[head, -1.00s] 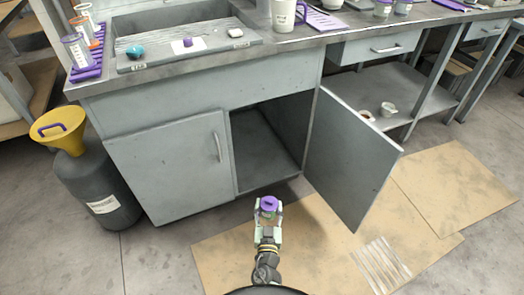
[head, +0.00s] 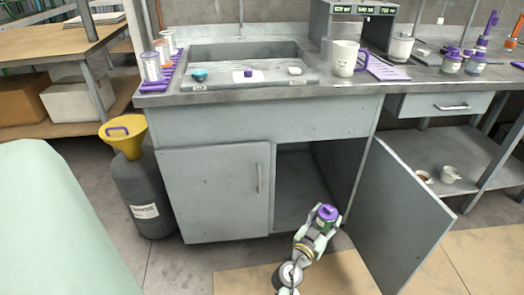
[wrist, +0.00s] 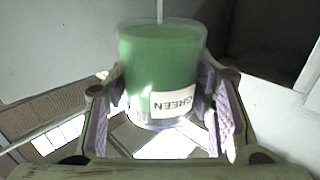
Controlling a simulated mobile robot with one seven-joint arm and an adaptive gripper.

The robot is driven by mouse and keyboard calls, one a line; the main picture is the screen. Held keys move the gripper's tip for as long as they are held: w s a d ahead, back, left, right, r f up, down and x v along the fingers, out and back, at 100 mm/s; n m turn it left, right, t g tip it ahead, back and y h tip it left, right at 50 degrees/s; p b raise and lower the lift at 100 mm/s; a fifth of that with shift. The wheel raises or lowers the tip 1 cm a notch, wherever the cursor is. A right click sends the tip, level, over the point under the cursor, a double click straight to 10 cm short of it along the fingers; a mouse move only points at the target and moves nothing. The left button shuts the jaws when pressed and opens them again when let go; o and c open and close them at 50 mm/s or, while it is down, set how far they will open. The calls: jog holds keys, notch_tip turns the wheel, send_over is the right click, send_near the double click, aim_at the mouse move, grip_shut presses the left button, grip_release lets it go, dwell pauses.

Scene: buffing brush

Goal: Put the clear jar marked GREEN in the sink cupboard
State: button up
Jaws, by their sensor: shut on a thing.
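The clear jar marked GREEN (wrist: 158,65) fills the middle of the wrist view, with green contents and a label that reads upside down. My gripper (wrist: 160,105) is shut on it, one purple-padded finger on each side. In the head view the jar's purple lid (head: 327,212) shows above my gripper (head: 316,231), in front of the cupboard opening. The sink cupboard (head: 300,185) has its right door (head: 395,220) swung open and its left door (head: 212,192) shut. The visible part of its inside looks empty.
A dark container with a yellow funnel (head: 122,135) stands left of the cupboard. The open door bounds the right side of the opening. Cardboard sheets (head: 490,262) lie on the floor. The counter above holds a sink (head: 240,52), a white mug (head: 344,57) and jars.

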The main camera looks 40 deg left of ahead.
jog(key=a+r+n+g+y+b, duration=0.2)
jog(key=a+r, duration=0.5)
jog(key=r, duration=0.6)
jog(key=a+r+n+g+y+b, duration=0.2)
jog(key=a+r+n+y, duration=0.2)
jog(key=r, duration=1)
jog(key=a+y, duration=0.3)
jog(key=a, duration=0.1)
jog(key=shift+s+a+n, duration=0.2)
jog(key=shift+n, duration=0.2)
jog(key=shift+f+b, duration=0.1)
jog(key=shift+b, duration=0.2)
jog(key=shift+s+n+g+y, duration=0.2)
jog(key=shift+n+g+y, duration=0.2)
jog(key=shift+b, duration=0.3)
